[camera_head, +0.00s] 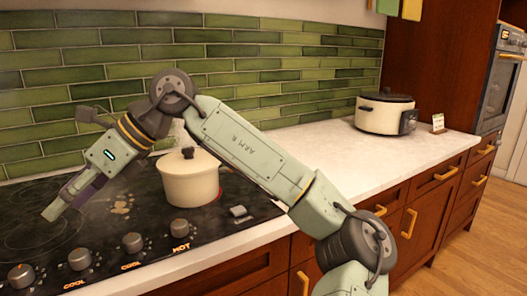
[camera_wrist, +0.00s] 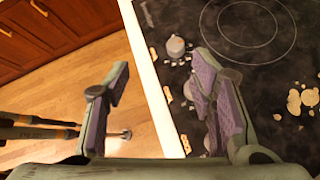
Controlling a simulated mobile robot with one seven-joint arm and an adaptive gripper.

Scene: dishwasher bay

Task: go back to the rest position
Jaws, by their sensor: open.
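My gripper (camera_head: 62,203) hangs above the left part of the black stovetop in the head view, its fingers pointing down and left. In the wrist view my gripper (camera_wrist: 160,100) has its two purple-padded fingers wide apart with nothing between them. Below the fingers, the wrist view shows the front edge of the stove, with wood floor on one side and the black stovetop (camera_wrist: 240,65) on the other. My arm stretches across the head view, over the stove and part of the counter.
A cream pot (camera_head: 190,180) with a lid stands on the stovetop behind my arm, over a red-glowing burner. Knobs (camera_head: 133,243) line the stove's front. Pale spills (camera_head: 122,208) lie on the glass. A cooker (camera_head: 385,112) stands on the counter (camera_head: 330,150). A green tile wall (camera_head: 250,60) is behind.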

